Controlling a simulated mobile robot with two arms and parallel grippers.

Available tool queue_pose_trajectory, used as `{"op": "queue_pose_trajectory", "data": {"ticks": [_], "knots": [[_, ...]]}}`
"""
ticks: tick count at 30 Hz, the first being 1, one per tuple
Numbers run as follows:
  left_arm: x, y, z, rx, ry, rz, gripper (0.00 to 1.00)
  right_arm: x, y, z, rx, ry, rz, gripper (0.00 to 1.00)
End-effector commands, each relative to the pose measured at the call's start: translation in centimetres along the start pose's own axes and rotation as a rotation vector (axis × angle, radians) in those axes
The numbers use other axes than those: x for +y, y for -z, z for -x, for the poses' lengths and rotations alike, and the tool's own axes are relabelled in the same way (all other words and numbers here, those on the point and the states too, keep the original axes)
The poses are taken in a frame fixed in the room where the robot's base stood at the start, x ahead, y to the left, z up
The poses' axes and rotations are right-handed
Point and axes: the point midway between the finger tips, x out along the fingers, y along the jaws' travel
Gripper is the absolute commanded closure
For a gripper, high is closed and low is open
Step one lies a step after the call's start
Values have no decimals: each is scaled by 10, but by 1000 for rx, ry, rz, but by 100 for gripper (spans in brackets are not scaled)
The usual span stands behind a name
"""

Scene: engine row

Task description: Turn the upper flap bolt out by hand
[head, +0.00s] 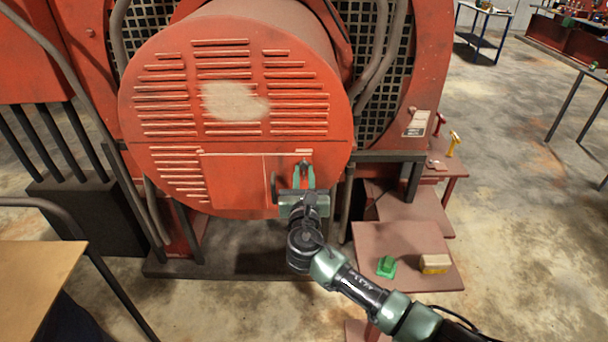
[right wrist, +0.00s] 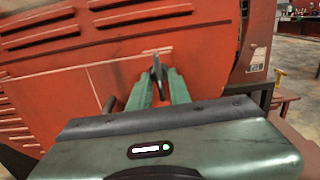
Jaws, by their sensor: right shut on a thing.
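The flap (head: 232,182) is a red panel outlined in the lower part of the round red engine cover, and it looks closed. My right gripper (head: 304,176) is at the flap's right edge. Its green fingers, also in the right wrist view (right wrist: 159,88), are shut on the upper flap bolt (right wrist: 157,64), whose dark upright end shows between the fingertips. The bolt's root is hidden by the fingers. A dark bar handle (head: 273,187) stands just left of the fingers. Anything lower on that edge is hidden behind my gripper. My left gripper is not in view.
Reddish steps (head: 405,245) at the lower right carry a green block (head: 386,266) and a yellow-and-cream block (head: 434,263). Red and yellow levers (head: 453,143) stand right of the cover. A wooden tabletop (head: 35,285) is at lower left.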

Motion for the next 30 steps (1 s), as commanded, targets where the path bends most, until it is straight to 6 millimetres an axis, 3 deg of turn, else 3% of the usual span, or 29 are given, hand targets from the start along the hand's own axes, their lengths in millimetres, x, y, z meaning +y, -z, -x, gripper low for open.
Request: {"op": "queue_pose_trajectory", "data": {"ticks": [7,8,9,20,30], "knots": [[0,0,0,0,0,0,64,-2,-6,-2,-10,2,0,100],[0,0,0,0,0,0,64,-2,-6,-2,-10,2,0,76],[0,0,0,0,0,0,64,-2,-6,-2,-9,2,-1,72],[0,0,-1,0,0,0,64,0,-1,2,-3,0,-2,72],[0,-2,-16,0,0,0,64,0,2,48,-2,0,-3,72]]}}
